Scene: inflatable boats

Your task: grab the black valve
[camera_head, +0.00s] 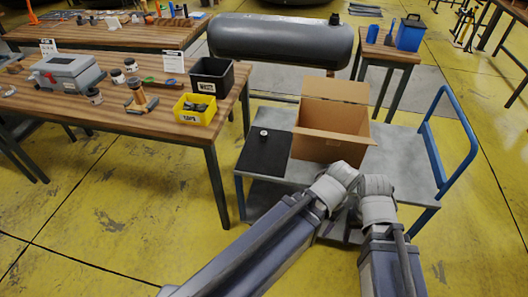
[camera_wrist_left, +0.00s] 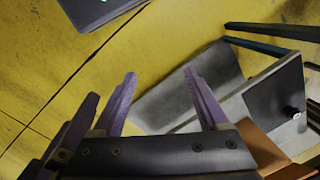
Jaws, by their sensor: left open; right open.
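The small black valve (camera_head: 263,132) with a pale top sits on a black mat (camera_head: 262,155) at the left end of the grey cart (camera_head: 405,165). The valve also shows at the right of the left wrist view (camera_wrist_left: 291,113). My left gripper (camera_wrist_left: 163,82) is open, its two purple-grey fingers apart with nothing between them. It is clear of the valve. My right gripper (camera_head: 352,216) is near the cart's front edge, mostly hidden by my wrists, away from the valve. Nothing shows held in it.
An open cardboard box (camera_head: 328,135) stands beside the mat on the cart. The cart has a blue handle (camera_head: 458,130). A wooden workbench (camera_head: 150,122) at left carries a yellow bin (camera_head: 194,112), a black bin (camera_head: 212,76) and several jars. Yellow floor is free in front.

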